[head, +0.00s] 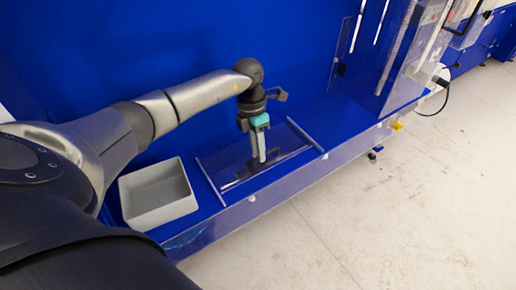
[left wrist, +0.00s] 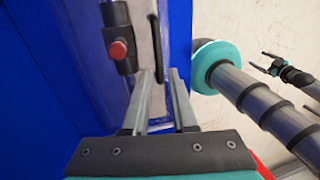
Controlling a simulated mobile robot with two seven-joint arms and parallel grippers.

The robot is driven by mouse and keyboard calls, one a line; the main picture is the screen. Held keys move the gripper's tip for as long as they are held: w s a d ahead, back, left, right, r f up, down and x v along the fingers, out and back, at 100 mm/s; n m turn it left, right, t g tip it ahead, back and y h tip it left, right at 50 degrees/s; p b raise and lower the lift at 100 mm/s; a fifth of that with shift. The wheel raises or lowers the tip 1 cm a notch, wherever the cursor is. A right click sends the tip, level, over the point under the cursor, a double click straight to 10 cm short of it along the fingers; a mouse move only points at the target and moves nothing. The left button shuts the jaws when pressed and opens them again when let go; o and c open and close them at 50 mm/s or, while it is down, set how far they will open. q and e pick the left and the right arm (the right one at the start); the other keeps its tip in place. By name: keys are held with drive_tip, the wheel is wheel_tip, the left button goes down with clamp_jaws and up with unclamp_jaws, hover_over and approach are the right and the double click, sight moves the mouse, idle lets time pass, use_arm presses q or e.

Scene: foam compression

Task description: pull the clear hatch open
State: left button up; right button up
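The clear hatch (head: 285,142) lies as a flat see-through panel on top of the blue bench, between two pale rails. A dark fitting (head: 242,172) sits on it by my fingertips. My left gripper (head: 259,162) points straight down at the hatch. Whether it touches is unclear. In the left wrist view, my left fingers (left wrist: 161,72) stand apart with a gap, and no clearly held thing shows between them. A dark fitting with a red knob (left wrist: 118,49) is just left of them. My right gripper (left wrist: 258,60) appears small at the right of that view, its fingers apart.
An empty grey bin (head: 158,195) stands on the bench left of the hatch. A blue wall (head: 150,45) rises behind. Clear upright panels (head: 350,45) and a black cable (head: 446,98) are at the right. The pale floor (head: 400,210) in front is free.

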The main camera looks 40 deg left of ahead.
use_arm(q)
clamp_jaws()
idle(1.1)
